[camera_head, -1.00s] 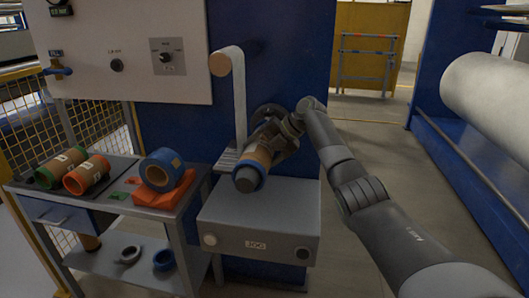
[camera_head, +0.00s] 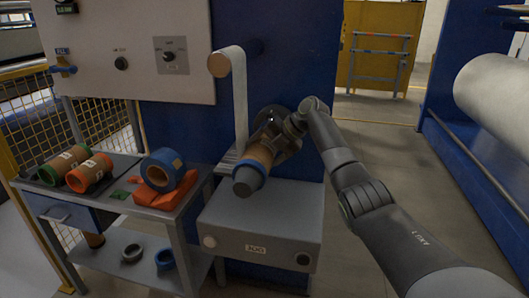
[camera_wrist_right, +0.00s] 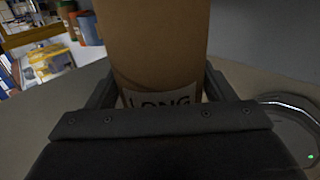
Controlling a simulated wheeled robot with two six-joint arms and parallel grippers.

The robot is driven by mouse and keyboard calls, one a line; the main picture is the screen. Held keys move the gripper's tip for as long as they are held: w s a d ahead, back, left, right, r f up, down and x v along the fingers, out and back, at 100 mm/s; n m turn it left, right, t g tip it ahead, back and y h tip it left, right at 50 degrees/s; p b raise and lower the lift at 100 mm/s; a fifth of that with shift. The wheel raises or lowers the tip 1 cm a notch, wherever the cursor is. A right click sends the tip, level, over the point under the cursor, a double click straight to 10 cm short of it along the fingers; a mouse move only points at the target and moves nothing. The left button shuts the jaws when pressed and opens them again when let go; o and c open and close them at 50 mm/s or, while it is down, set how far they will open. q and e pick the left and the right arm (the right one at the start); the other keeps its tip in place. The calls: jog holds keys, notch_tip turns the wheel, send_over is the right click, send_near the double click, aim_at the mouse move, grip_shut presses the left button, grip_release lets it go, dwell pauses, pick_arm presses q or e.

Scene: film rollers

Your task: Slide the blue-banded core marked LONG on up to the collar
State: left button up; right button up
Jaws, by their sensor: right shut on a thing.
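The brown core with a blue band (camera_head: 251,170) is around the dark shaft (camera_head: 245,187), whose tip sticks out past the banded end. In the right wrist view the brown core (camera_wrist_right: 157,45) carries a white label reading LONG, its lower part cut off by the gripper. My right gripper (camera_head: 279,140) is shut on the core near its far end; in the wrist view its fingers (camera_wrist_right: 158,95) lie on both sides. A round metal flange (camera_head: 267,113), apparently the collar, shows behind the gripper; the contact between core and collar is hidden. My left gripper is not in view.
A grey box marked JOG (camera_head: 256,249) lies below the shaft. A white web hangs from a roller (camera_head: 218,65) left of it. The side table (camera_head: 130,208) holds green-banded (camera_head: 55,167) and orange-banded (camera_head: 90,172) cores and a blue roll (camera_head: 163,169).

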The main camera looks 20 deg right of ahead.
jog(key=shift+w, duration=0.1)
jog(key=shift+w+d, duration=0.2)
jog(key=shift+d, duration=0.05)
jog(key=shift+r, duration=0.1)
jog(key=o, duration=1.2)
jog(key=shift+o, duration=0.2)
jog(key=b+v, duration=0.2)
jog(key=v, duration=1.5)
